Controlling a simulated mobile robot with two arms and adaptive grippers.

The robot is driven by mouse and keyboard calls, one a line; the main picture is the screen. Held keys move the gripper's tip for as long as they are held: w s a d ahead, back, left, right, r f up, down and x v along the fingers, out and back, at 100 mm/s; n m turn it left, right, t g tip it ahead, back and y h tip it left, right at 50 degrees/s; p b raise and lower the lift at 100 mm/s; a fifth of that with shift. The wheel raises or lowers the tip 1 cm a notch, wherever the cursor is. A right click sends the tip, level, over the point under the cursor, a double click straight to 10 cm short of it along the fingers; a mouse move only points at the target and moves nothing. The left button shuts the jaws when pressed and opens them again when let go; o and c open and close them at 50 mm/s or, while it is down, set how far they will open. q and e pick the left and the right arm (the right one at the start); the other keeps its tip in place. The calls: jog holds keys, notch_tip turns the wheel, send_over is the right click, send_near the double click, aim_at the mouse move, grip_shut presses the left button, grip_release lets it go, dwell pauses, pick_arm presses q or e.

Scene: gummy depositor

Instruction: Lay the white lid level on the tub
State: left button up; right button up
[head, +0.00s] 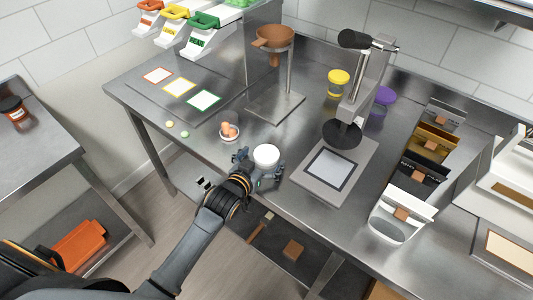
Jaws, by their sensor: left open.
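The white lid (266,155) is a round white disc near the front edge of the steel table. My left gripper (258,168) is open at the lid, with one finger at its left and the other at its lower right; I cannot tell whether they touch it. A small clear tub (229,131) holding orange-brown pieces stands on the table to the left of and behind the lid, apart from it. The tub's top shows no white lid on it. My right gripper is not in view.
A brown funnel on a stand (274,40) is behind the tub. A grey press (360,90) with a square plate (331,169) stands to the right. Yellow (339,77) and purple (384,96) lidded jars are behind. Two small balls lie left of the tub.

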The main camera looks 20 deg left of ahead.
aim_at(263, 160)
pick_arm(q)
jog(key=c, duration=1)
jog(key=shift+r, duration=0.5)
jog(key=r, duration=0.1)
jog(key=r+b, duration=0.1)
jog(key=shift+s+r, duration=0.2)
jog(key=shift+r, duration=0.15)
jog(key=s+r, duration=0.3)
jog(key=s, duration=0.1)
jog(key=s+r, duration=0.3)
jog(key=s, duration=0.2)
jog(key=s+r+b, duration=0.1)
jog(key=s+r, duration=0.2)
jog(key=s, duration=0.1)
jog(key=shift+s+a+r, duration=0.2)
jog(key=shift+s+a, duration=0.1)
jog(key=shift+a, duration=0.1)
jog(key=shift+o, duration=0.2)
